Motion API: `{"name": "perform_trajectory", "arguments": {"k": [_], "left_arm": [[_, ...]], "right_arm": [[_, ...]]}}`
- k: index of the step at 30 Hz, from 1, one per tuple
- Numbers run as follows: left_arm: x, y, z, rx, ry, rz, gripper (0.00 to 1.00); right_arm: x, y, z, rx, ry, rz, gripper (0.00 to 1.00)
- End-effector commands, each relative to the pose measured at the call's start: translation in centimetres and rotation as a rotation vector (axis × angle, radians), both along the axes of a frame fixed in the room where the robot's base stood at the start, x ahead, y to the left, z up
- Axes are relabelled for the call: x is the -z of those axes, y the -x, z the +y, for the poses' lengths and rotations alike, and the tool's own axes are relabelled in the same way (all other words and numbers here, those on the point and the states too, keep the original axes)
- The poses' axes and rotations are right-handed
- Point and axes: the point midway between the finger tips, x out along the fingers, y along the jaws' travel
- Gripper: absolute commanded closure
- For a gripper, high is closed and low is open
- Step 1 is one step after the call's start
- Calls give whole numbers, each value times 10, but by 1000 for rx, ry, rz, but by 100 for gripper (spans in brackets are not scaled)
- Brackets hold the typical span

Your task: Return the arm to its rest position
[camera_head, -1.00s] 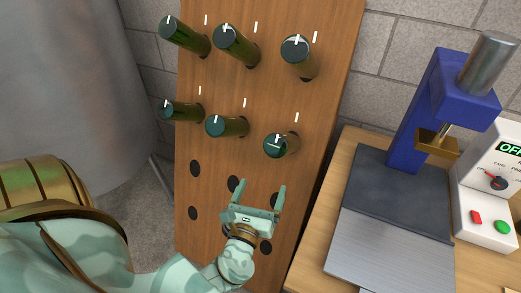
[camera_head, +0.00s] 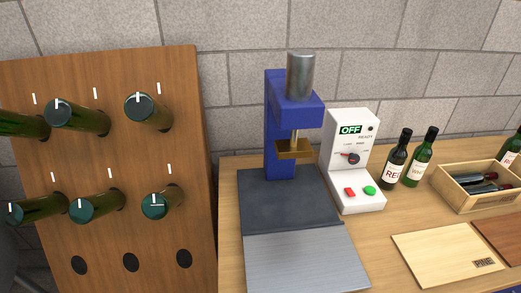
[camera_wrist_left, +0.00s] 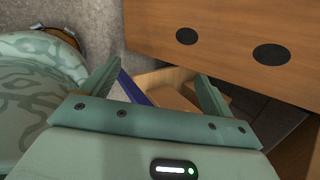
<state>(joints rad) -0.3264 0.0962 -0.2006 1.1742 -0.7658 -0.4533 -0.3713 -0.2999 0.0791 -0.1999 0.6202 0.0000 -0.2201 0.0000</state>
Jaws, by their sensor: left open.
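My left gripper (camera_wrist_left: 156,78) shows only in the left wrist view. Its two green fingers stand apart with nothing held between them. Part of my pale green patterned body fills the left of that view. Beyond the fingers is a wooden board with dark round holes (camera_wrist_left: 225,30), which looks like the lower part of the bottle rack. The rack (camera_head: 200,215) stands at the left of the head view, with several green bottles stuck neck-first in its holes. No arm of mine shows in the head view now.
A blue press (camera_head: 280,125) and a white control box (camera_head: 350,190) reading OFF stand on the wooden bench (camera_head: 390,222). Two wine bottles (camera_head: 394,165), a wooden crate (camera_head: 485,203) and a board marked PINE (camera_head: 440,255) are to the right. A tan box-like thing (camera_wrist_left: 170,78) lies beyond my fingers.

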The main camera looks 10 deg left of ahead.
Motion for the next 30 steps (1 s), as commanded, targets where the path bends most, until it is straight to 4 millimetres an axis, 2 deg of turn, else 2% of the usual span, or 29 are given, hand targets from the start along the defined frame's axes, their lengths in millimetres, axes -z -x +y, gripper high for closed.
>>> {"name": "perform_trajectory", "arguments": {"k": [1,3,6,9,10,13,30], "left_arm": [[25,36,-3,-132,108,74,13],[52,85,-7,-359,254,165,13],[75,146,-12,-678,398,258,13],[85,189,-13,-927,471,306,13],[87,198,-13,-981,484,313,13],[90,215,-13,-1091,505,325,13],[90,216,-13,-1097,506,325,13]], "right_arm": [[0,0,0,0,0,0,64],[0,0,0,0,0,0,64],[0,0,0,0,0,0,64],[0,0,0,0,0,0,64],[0,0,0,0,0,0,64],[0,0,0,0,0,0,64],[0,0,0,0,0,0,64]]}}
